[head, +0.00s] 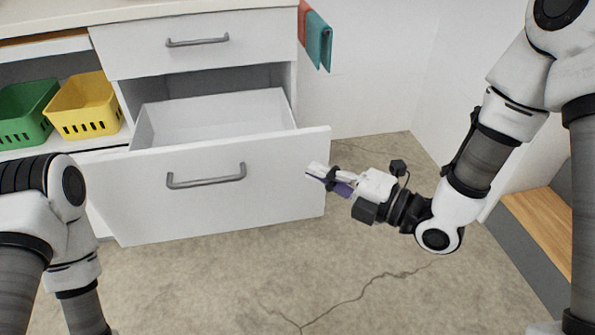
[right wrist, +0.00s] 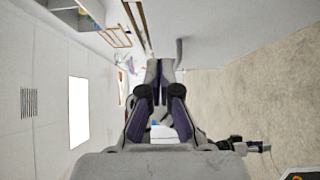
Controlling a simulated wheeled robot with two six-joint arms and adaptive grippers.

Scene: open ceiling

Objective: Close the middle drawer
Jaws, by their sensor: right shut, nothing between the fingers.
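The middle drawer (head: 220,210) is pulled well out below a shut top drawer (head: 195,45). Its white front has a grey bar handle (head: 206,179), and the part of its inside that shows looks empty. My right gripper (head: 318,172) is at the right end of the drawer front, pointing left, with its fingers shut and empty. Whether it touches the front I cannot tell. In the right wrist view the closed fingertips (right wrist: 159,72) point toward a pale surface with a grey bar, probably the drawer front and handle. Only my left arm shows at the lower left; its gripper is out of view.
A green basket (head: 25,112) and a yellow basket (head: 85,105) stand on a shelf left of the drawer. Red and teal cloths (head: 318,40) hang at the counter's right end. A wooden-topped bench (head: 545,225) is at the right. The cracked floor (head: 290,280) in front is clear.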

